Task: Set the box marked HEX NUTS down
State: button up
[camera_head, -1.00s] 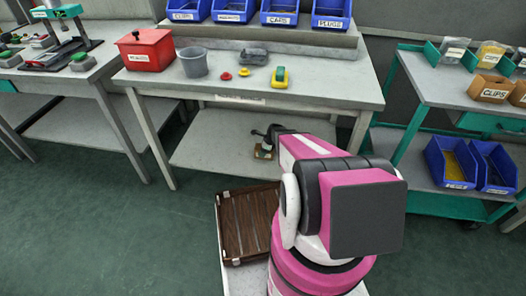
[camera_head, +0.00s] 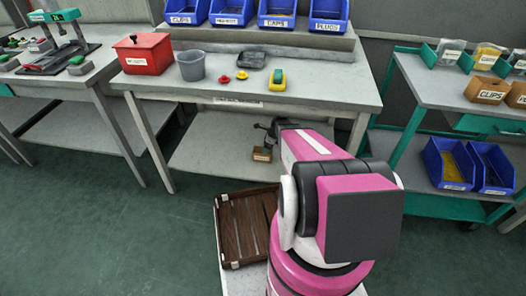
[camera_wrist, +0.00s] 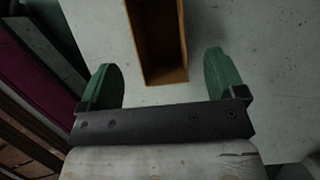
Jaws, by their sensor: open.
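A small brown open-topped box (camera_head: 262,155) stands upright on the lower shelf of the middle bench. Its label is too small to read in the head view. In the wrist view the box (camera_wrist: 157,40) shows from above, looks empty, and its near end lies between the two green fingertips with a gap on each side. My gripper (camera_wrist: 162,66) is open and holds nothing. In the head view my gripper (camera_head: 270,131) is just above and behind the box, partly hidden by my arm.
The lower shelf (camera_head: 205,150) is bare around the box. The bench top (camera_head: 330,92) above carries a red box (camera_head: 146,54), a grey cup (camera_head: 191,66) and small parts. A brown slatted tray (camera_head: 243,228) lies nearer me. A green trolley (camera_head: 440,90) stands right.

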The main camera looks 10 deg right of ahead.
jog(key=shift+v, duration=2.15)
